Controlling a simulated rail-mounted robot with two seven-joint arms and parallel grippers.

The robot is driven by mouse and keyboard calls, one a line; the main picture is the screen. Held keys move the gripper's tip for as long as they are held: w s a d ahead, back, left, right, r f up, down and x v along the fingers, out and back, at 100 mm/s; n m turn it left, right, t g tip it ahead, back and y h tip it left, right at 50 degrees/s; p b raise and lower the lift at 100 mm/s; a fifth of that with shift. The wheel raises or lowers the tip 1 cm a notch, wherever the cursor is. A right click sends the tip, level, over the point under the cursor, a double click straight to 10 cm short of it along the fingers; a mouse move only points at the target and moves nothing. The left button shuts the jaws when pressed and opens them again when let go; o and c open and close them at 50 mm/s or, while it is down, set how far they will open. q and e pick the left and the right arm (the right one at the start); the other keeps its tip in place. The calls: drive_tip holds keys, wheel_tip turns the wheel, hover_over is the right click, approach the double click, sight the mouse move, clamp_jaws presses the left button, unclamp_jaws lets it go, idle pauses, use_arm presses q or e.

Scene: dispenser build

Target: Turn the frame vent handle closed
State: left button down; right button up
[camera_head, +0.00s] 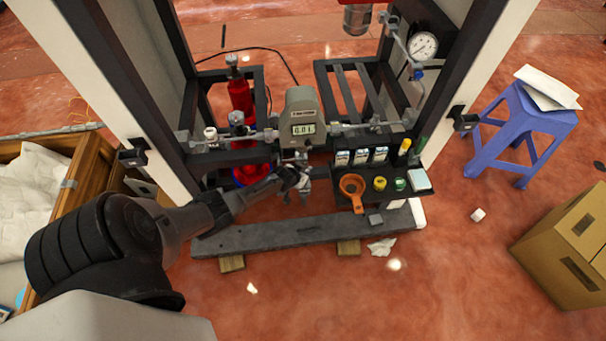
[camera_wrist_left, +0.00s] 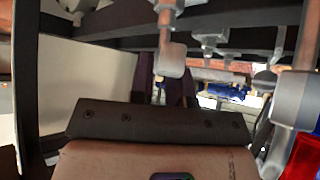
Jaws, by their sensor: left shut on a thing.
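My left arm reaches in from the left to the dark frame (camera_head: 290,232). My left gripper (camera_head: 298,178) is just below the grey meter (camera_head: 302,112), whose display reads about 0.01. It is shut on a small part there, which looks like the frame vent handle. The fingers mostly hide that part, and its angle cannot be read. In the left wrist view, metal pipe fittings (camera_wrist_left: 172,58) and a blue handle (camera_wrist_left: 228,90) show beyond a dark bolted plate (camera_wrist_left: 155,122). My right gripper is not in view.
A red cylinder (camera_head: 239,95) stands left of the meter. A pressure gauge (camera_head: 422,46) is at upper right. A blue stool (camera_head: 522,125) and a cardboard box (camera_head: 570,245) stand to the right.

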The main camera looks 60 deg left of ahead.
use_arm(q)
drive_tip(key=c, duration=1.1)
unclamp_jaws()
drive_tip(key=shift+s+d+r+p, duration=0.15)
drive_tip(key=shift+s+r+p, duration=0.15)
drive_tip(key=shift+r+p, duration=0.3)
drive_tip(key=p+v, duration=0.9)
drive_tip(key=v, duration=0.3)
drive_tip(key=shift+s+p, duration=0.3)
drive_tip(key=shift+s, duration=0.05)
drive_tip(key=shift+c, duration=0.2)
